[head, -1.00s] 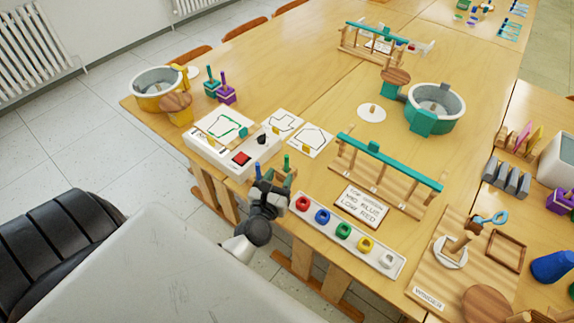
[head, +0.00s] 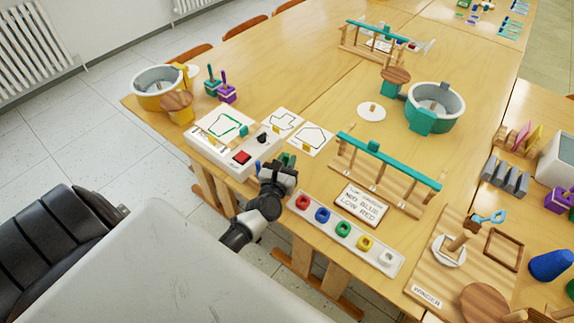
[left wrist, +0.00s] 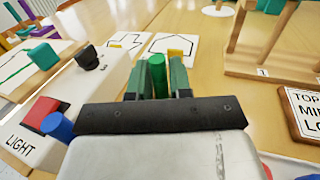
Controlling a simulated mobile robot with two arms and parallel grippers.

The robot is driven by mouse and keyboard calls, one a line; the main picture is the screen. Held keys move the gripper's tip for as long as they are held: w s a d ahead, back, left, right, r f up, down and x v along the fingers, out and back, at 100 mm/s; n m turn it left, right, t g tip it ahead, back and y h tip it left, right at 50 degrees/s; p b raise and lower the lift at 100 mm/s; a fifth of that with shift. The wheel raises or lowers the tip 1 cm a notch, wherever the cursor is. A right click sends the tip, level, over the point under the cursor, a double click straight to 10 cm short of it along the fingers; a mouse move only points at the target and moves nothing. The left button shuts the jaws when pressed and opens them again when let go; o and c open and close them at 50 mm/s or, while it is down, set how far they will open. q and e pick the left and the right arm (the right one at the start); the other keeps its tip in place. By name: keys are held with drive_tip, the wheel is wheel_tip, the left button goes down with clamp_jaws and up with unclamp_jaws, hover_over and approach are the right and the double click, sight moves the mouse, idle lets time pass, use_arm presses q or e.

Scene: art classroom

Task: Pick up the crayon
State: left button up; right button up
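A green crayon (left wrist: 157,75) stands upright in the left wrist view, between the two fingers of my left gripper (left wrist: 158,82). Narrow gaps seem to show on both sides of it, so the fingers look open around it. In the head view my left gripper (head: 286,163) is at the table's near edge, right of the white light box, and mostly hides the green crayon. A blue crayon (left wrist: 60,127) stands just left of the gripper. The lower ends of the crayons are hidden. My right gripper is not in view.
The white light box (head: 207,152) with a red button (head: 241,157) is close on the left. A white tray of coloured pieces (head: 332,228) and a lettered sign (head: 362,205) lie on the right. A wooden rack (head: 375,190) stands behind the sign. Drawing cards (head: 313,139) lie beyond.

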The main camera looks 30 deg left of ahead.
sight(287, 155)
use_arm(q)
clamp_jaws()
drive_tip(key=shift+r+p, duration=0.45)
drive_tip(key=shift+r, duration=0.1)
wheel_tip(287, 155, up, 4)
drive_tip(key=p, duration=0.3)
drive_tip(key=shift+f, duration=0.15)
drive_tip(key=s+d+r+p, duration=0.1)
drive_tip(key=d+r+p, duration=0.4)
drive_tip(key=d, duration=0.6)
drive_tip(key=shift+d+r+p, duration=0.35)
drive_tip(key=shift+r+p, duration=0.05)
drive_tip(key=shift+r, duration=0.2)
